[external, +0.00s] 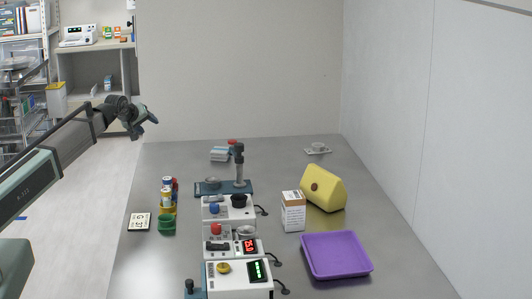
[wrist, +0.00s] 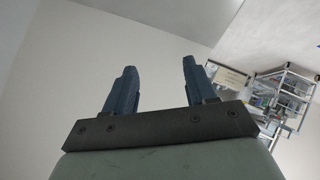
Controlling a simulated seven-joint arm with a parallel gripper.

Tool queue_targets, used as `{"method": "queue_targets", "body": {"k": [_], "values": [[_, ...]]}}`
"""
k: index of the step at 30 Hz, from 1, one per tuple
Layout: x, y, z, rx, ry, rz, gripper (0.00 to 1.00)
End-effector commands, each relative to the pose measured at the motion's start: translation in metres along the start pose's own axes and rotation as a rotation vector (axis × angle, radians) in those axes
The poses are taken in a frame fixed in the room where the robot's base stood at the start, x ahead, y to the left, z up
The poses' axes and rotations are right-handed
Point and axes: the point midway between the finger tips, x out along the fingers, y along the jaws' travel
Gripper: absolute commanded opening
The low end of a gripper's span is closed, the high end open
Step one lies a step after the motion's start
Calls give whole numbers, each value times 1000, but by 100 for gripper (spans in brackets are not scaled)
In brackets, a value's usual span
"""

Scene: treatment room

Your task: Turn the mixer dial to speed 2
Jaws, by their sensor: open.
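Three white bench devices stand in a row on the grey table. The rear one (external: 241,213) has a blue knob (external: 214,209) and a black round top piece (external: 239,200); it looks most like the mixer, but I cannot be sure. The middle device (external: 216,257) has a red digital display, and the front one (external: 238,288) has a yellow knob and a green display. Dial markings are too small to read. My gripper (external: 150,116) is raised at the left, far from the devices. In the wrist view my gripper (wrist: 157,66) is open and empty.
A purple tray (external: 337,274), a white box (external: 293,219) and a yellow block-like holder (external: 326,190) stand right of the devices. Coloured containers (external: 167,196) and a printed card (external: 139,221) lie left. A stand with a dark post (external: 240,165) rises behind the rear device.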

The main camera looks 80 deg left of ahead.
Motion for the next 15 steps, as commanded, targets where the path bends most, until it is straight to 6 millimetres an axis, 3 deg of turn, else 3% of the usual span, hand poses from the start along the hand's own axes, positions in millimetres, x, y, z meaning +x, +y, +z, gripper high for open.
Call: {"method": "queue_targets", "body": {"k": [1,8,15], "values": [[-3,20,17,21,-45,-4,56],[-30,89,107,139,-278,-66,56],[-83,149,201,291,-518,-143,56]]}}
